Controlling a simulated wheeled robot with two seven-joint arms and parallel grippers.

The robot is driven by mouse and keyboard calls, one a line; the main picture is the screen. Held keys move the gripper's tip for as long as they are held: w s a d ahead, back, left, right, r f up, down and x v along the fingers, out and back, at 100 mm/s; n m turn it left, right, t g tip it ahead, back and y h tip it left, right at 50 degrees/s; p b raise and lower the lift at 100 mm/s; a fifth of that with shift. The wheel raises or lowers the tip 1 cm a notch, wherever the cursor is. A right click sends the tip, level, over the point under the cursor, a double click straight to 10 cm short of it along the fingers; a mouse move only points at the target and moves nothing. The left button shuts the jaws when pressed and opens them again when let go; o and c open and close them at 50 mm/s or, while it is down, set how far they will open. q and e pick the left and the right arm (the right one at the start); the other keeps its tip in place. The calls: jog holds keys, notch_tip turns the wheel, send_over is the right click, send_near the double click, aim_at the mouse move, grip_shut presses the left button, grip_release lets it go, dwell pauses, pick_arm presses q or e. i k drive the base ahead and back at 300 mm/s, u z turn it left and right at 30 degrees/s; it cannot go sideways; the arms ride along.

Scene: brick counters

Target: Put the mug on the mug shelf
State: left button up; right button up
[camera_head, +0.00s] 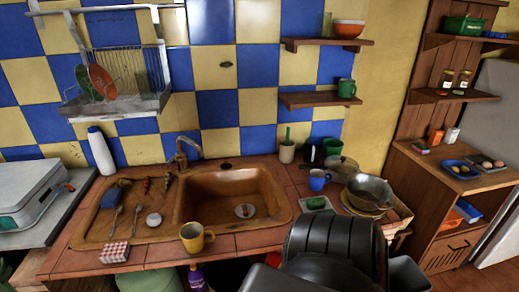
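A yellow mug (192,238) stands upright on the front edge of the tiled counter, in front of the sink. A blue mug (318,180) stands on the counter right of the sink. A green mug (346,88) stands at the right end of the lower wall shelf (305,100); the left part of that shelf is bare. Which mug or shelf the task names cannot be told for sure. Neither of my grippers is in view.
The brown sink (230,190) fills the counter's middle. An upper shelf (318,42) holds an orange bowl (348,29) and a glass. Pans (370,190) crowd the counter's right. A large black ribbed form (335,245), perhaps mine, covers the front right.

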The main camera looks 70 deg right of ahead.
aim_at(306, 97)
jog(key=u, duration=0.15)
jog(key=i, duration=1.4)
jog(key=z, duration=2.55)
